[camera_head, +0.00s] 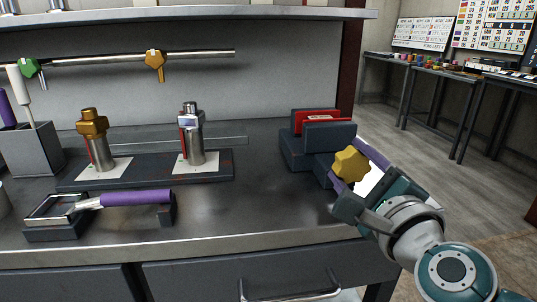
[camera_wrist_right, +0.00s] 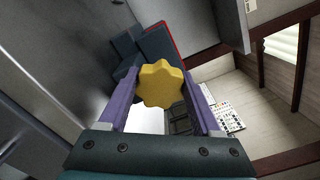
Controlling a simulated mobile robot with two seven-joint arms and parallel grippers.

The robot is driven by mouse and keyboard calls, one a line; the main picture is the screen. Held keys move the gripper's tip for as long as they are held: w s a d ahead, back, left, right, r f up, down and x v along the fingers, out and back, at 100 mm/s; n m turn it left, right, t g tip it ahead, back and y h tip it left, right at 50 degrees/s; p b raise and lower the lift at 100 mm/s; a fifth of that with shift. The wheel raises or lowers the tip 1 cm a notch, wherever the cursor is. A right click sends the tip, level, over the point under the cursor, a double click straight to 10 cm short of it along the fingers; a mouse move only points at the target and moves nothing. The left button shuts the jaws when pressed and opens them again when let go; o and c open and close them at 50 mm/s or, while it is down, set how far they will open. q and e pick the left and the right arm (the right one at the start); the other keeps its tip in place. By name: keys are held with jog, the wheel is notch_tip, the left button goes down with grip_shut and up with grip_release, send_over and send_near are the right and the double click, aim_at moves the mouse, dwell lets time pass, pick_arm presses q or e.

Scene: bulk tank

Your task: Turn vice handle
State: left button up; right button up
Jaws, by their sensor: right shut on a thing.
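The vice (camera_head: 325,137) stands at the right end of the workbench, with dark blue-grey jaws and a red piece (camera_head: 308,119) between them. Its handle is a yellow star-shaped knob (camera_head: 350,165) on the near right side of the vice. In the right wrist view the yellow knob (camera_wrist_right: 161,84) sits between the purple fingers, with the vice (camera_wrist_right: 152,50) behind it. My right gripper (camera_head: 357,166) is shut on the yellow knob. My left gripper is not in view.
On the bench (camera_head: 262,195) stand a gold-topped cylinder (camera_head: 97,140) and a silver cylinder (camera_head: 192,135) on a dark base. A purple-handled tool (camera_head: 135,198) lies at front left. A rail (camera_head: 205,54) runs above. The bench between base and vice is clear.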

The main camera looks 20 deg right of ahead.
jog(key=n+p, duration=0.1)
jog(key=n, duration=0.4)
jog(key=shift+n+p, duration=0.3)
jog(key=n+p, duration=0.1)
jog(key=n, duration=0.4)
jog(key=shift+f+p, duration=0.15)
jog(key=shift+p, duration=0.15)
jog(key=n+p, duration=0.1)
jog(key=n, duration=0.4)
jog(key=shift+f+n, duration=0.1)
jog(key=shift+n, duration=0.3)
jog(key=shift+d+n+p, duration=0.1)
jog(key=shift+n+p, duration=0.45)
jog(key=shift+n, duration=1.45)
jog(key=o, duration=1.4)
jog(key=shift+f, duration=0.1)
jog(key=p+v, duration=0.1)
jog(key=v, duration=0.9)
jog(key=shift+d, duration=0.1)
